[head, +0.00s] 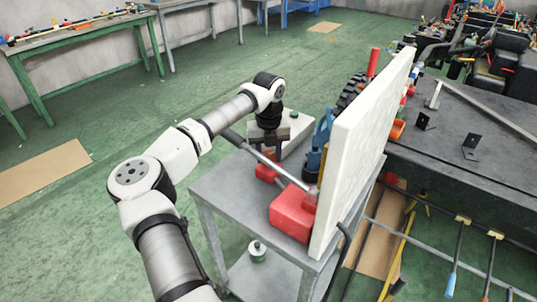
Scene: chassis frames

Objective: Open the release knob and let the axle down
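A grey rod (253,153), which looks like the axle, slants down to the right over a grey cart. Its right end reaches a red block (291,214) beside a tall white panel (362,135). A smaller red part (267,170) sits beneath the rod. I cannot tell which part is the release knob. My gripper (269,142) points down above the rod, left of the white panel. Its dark fingers are small here, and I cannot tell if they touch the rod or hold anything.
The grey cart (228,190) has a small jar (257,251) on its lower shelf. A blue part (318,145) stands close against the white panel. A dark workbench (460,150) with brackets lies at the right. Green floor (110,115) is open at the left.

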